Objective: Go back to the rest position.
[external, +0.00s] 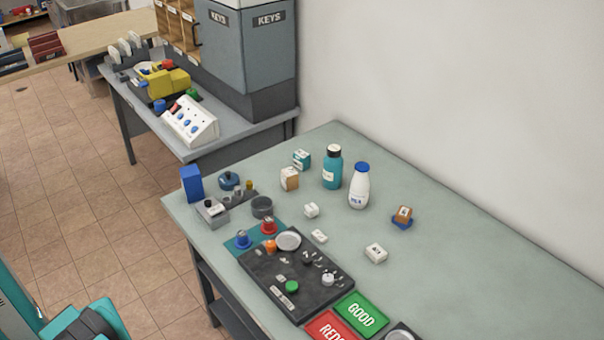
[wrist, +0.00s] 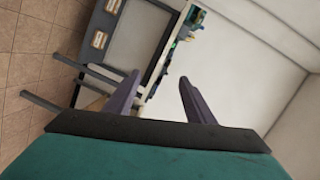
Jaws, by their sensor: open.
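My gripper (wrist: 160,100) shows in the wrist view with its two dark fingers spread apart and nothing between them. The wrist view is tilted, with the floor at left and pale wall at right, and a grey table frame beyond the fingers. In the external view, only teal and dark parts of my body show at the bottom left, away from the table. The fingers cannot be made out there.
The green-grey table (external: 470,255) holds a teal bottle (external: 332,170), a white milk bottle (external: 359,187), a dark panel (external: 262,268), a green GOOD plate (external: 361,314) and small blocks. A grey KEYS cabinet (external: 245,55) stands behind. Tiled floor (external: 80,220) at left is clear.

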